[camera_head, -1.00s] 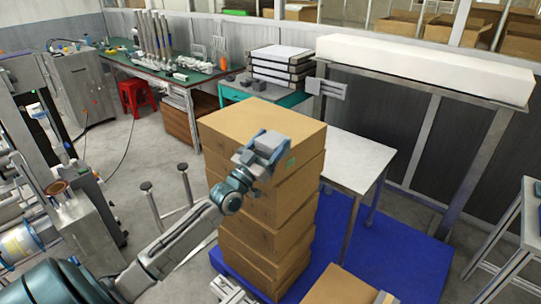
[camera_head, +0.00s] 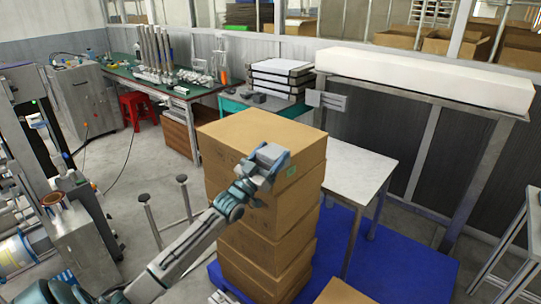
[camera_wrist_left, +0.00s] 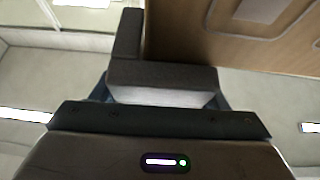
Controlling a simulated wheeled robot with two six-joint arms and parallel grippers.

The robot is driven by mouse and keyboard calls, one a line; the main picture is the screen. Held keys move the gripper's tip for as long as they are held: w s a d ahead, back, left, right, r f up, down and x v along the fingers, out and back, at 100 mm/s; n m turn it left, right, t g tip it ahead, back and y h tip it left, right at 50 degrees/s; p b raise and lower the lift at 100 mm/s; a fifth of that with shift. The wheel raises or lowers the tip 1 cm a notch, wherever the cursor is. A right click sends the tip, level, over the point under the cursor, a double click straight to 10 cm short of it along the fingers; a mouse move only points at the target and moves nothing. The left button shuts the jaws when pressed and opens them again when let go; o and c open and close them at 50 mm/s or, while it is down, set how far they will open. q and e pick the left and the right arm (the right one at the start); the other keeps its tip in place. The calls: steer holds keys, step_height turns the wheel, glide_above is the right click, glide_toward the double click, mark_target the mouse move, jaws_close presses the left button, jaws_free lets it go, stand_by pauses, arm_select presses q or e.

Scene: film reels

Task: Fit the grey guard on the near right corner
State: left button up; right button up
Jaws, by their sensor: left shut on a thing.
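My left gripper (camera_head: 268,162) is shut on a grey guard (camera_head: 270,153) at the upper part of a tall stack of brown cardboard boxes (camera_head: 262,133). In the head view the guard overlaps the top box's near edge, left of a small green label. In the left wrist view the guard (camera_wrist_left: 162,78) is a dark grey angled piece between the fingers, with one arm rising along the edge of a brown box face (camera_wrist_left: 215,25). Whether it touches the box I cannot tell. The fingertips are partly hidden by the guard. My right gripper is not in view.
The stack stands on a blue pallet (camera_head: 402,262). A white-topped table (camera_head: 360,165) is close behind it on the right. Another box (camera_head: 342,292) lies at the bottom edge. Two short posts (camera_head: 150,220) stand to the left. A green table (camera_head: 235,103) is behind.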

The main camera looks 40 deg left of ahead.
arm_select(q)
steer(key=shift+f+b, duration=0.35)
steer(key=shift+f, duration=0.2)
steer(key=o, duration=1)
steer(key=shift+r, duration=0.1)
